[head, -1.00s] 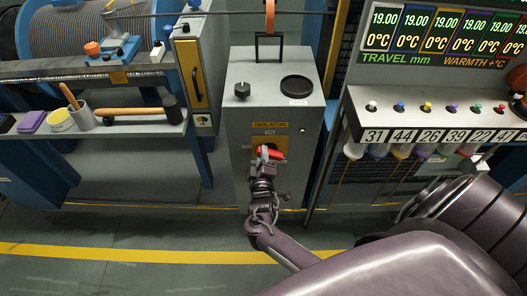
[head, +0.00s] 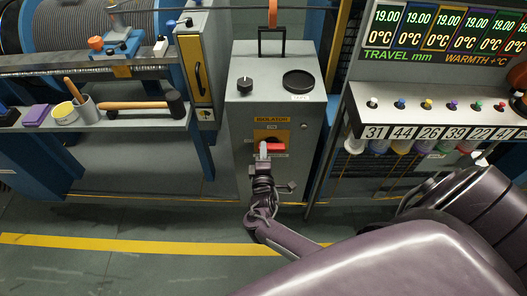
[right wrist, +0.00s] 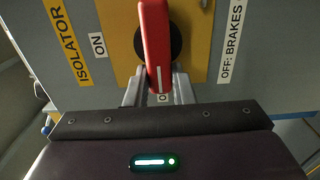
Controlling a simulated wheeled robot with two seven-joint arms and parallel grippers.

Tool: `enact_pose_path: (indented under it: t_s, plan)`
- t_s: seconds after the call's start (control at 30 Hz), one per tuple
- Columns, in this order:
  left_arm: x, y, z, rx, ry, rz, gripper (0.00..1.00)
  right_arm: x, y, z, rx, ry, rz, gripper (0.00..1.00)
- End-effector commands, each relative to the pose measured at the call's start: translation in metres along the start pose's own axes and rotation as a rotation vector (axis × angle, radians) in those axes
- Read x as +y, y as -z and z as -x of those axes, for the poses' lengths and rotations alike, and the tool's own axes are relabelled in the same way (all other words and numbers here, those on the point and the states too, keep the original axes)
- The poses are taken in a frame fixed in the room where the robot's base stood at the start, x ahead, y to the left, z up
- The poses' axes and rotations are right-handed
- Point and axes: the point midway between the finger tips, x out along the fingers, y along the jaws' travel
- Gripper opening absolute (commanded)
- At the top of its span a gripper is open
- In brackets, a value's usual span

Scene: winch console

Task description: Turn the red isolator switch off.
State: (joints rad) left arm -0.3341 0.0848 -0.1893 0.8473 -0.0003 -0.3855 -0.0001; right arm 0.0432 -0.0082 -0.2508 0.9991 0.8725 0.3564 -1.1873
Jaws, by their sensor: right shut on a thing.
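The red isolator switch (head: 275,147) is a bar handle on a yellow plate on the front of the grey cabinet. It lies about level in the head view. My right gripper (head: 263,150) is at its left part. In the right wrist view the red handle (right wrist: 155,45) runs down between the two grey fingers of my right gripper (right wrist: 157,92), which is shut on it. A white line marks its near end, beside a partly hidden label. The ON label (right wrist: 97,45) is left of the handle and the "OFF: BRAKES" label (right wrist: 231,40) right of it. My left gripper is out of view.
A shelf with a mallet (head: 173,103) is at left. A display console with small knobs and numbered labels (head: 420,132) is at right.

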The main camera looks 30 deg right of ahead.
Motion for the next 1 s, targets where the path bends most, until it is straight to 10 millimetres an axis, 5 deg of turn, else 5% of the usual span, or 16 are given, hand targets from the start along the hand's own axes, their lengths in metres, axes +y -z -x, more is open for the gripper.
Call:
enact_pose_path:
  t_s: [0.2,0.23,0.4,0.73,1.0]
  plan:
    - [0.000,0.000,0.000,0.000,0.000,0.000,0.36,0.001,0.000,-0.001,-0.001,-0.003,0.002,0.00]
    - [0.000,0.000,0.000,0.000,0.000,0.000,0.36,0.002,0.000,-0.001,-0.001,-0.003,0.002,0.24]
    - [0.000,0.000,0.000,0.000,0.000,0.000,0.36,0.001,0.000,-0.001,-0.001,-0.002,0.002,0.44]
    - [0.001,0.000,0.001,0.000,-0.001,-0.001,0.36,0.000,0.000,0.005,0.000,0.001,0.001,0.44]
    - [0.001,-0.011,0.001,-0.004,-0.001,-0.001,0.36,0.000,0.000,0.049,0.000,0.001,0.001,0.44]
